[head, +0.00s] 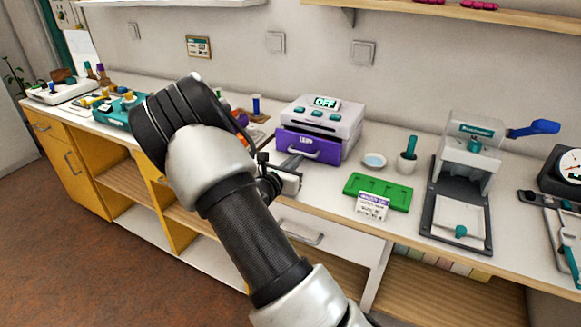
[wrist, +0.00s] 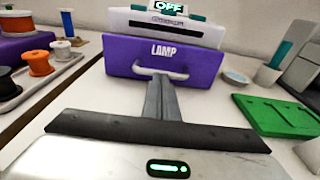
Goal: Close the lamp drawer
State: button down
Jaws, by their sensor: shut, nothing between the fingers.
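The lamp drawer (head: 308,148) has a purple front with a pale handle and sits low in a white machine (head: 325,117) whose display reads OFF. The drawer also shows in the wrist view (wrist: 200,58) with the word LAMP on it. Its front appears to stand out from the white body; how far is hard to tell. My gripper (head: 294,160) is in front of the drawer, pointing at it. In the wrist view its fingers (wrist: 159,84) are together and empty, with their tips at the handle (wrist: 146,72). I cannot tell whether they touch it.
A green board (head: 378,190) with a label lies right of the drawer, near a small dish (head: 374,160) and a cup (head: 407,162). A tray of spools (wrist: 40,78) stands left. A press (head: 463,180) is farther right.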

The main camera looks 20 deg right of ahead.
aim_at(312, 147)
jog(key=x, duration=0.3)
jog(key=shift+r, duration=0.2)
jog(key=shift+w+d+r, duration=0.1)
jog(key=shift+d, duration=0.1)
jog(key=shift+r, duration=0.1)
